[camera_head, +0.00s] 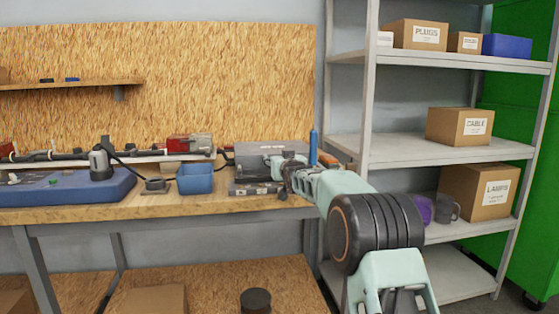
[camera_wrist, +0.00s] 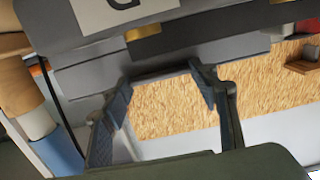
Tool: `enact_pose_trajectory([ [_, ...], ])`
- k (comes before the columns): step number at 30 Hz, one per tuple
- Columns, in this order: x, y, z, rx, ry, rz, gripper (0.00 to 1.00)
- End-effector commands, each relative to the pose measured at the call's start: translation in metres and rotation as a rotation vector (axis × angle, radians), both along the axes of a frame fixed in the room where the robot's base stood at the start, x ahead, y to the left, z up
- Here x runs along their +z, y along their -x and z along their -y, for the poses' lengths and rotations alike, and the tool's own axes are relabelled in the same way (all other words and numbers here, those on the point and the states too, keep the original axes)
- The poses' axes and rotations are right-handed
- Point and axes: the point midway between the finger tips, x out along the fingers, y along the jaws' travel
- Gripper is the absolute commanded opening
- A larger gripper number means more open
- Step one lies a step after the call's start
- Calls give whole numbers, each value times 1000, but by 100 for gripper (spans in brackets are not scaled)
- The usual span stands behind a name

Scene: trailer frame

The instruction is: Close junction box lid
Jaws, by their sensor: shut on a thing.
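The grey junction box (camera_head: 250,152) stands at the right end of the wooden workbench, and my gripper (camera_head: 279,167) is at its front right side. In the wrist view a large grey panel of the box (camera_wrist: 80,48) fills the upper left, with a white label and a small brass-coloured piece. My gripper's two fingers (camera_wrist: 162,76) stand wide apart and reach its lower grey edge, which I take to be the lid (camera_wrist: 190,52). The lid's exact angle and the inside of the box are hidden.
A blue bin (camera_head: 195,179) and a blue case (camera_head: 65,188) lie left of the box. A blue bottle-like thing (camera_head: 313,147) stands close behind on the right. A metal shelf (camera_head: 400,152) with cartons is at the right. The bench's front strip is mostly clear.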

Motion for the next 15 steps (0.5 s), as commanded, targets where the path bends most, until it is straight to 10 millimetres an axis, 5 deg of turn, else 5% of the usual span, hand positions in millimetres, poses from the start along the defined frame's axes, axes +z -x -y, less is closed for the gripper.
enact_pose_trajectory([
  [1, -28, 0, 0, 0, 9, -47, 11],
  [10, -28, 0, 0, 0, 10, -47, 11],
  [11, -28, 0, 0, 0, 10, -47, 57],
  [15, -24, 0, 0, 0, 8, -41, 72],
])
